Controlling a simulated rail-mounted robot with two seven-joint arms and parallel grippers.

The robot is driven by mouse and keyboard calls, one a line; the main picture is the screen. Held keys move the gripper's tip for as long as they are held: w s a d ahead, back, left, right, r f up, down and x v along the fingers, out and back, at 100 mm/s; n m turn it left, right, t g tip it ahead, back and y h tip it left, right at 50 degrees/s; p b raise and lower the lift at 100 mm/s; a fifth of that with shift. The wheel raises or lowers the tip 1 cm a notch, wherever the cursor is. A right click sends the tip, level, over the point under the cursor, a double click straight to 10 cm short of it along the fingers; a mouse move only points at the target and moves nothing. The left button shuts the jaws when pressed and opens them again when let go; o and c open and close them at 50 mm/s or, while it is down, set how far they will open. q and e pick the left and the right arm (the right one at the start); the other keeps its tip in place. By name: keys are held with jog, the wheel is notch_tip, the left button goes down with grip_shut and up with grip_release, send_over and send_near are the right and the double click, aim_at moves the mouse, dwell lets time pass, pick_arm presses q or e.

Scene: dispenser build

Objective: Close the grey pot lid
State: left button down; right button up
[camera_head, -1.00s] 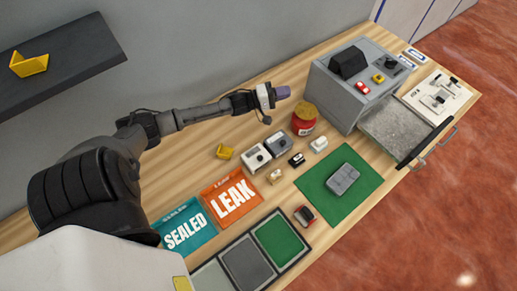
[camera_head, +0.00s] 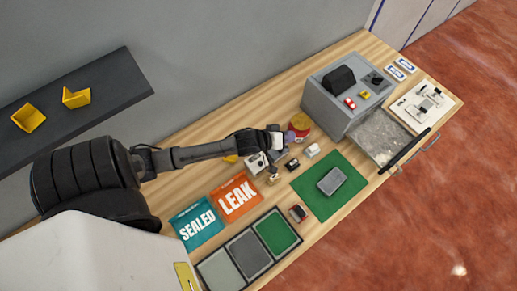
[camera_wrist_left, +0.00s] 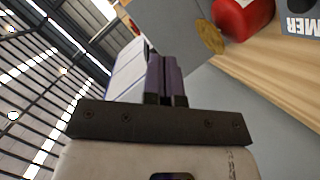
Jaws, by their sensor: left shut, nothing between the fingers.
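A grey rectangular box-like piece (camera_head: 332,181) lies on the green mat (camera_head: 313,203); I cannot tell whether it is the grey pot or how its lid stands. A smaller grey box beside a white one (camera_head: 256,163) is now mostly hidden behind my left gripper (camera_head: 287,138). The left gripper's purple fingers are shut with nothing between them, beside the red jar (camera_head: 300,131) in the head view. My right gripper is out of view.
A grey machine (camera_head: 345,95) with an open drawer (camera_head: 380,138) stands at the far right. Small parts lie between the jar and the orange LEAK card (camera_head: 236,196). A teal SEALED card (camera_head: 196,222) and a sectioned tray (camera_head: 247,250) are nearer. A dark shelf (camera_head: 110,92) hangs left.

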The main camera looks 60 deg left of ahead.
pick_arm(q)
jog(key=s+d+r+m+g+p, duration=0.5)
jog(key=s+r+p, duration=0.3)
jog(key=s, duration=0.4)
jog(key=s+d+r+m+g+y+p, duration=0.1)
jog(key=s+d+r+m+g+p, duration=0.3)
jog(key=s+d+r+p, duration=0.3)
jog(key=s+r+p, duration=0.1)
jog(key=s+r, duration=0.1)
jog(key=s, duration=0.2)
jog(key=shift+s+r+m+g, duration=0.3)
jog(key=shift+s+m+g, duration=0.1)
jog(key=shift+d, duration=0.1)
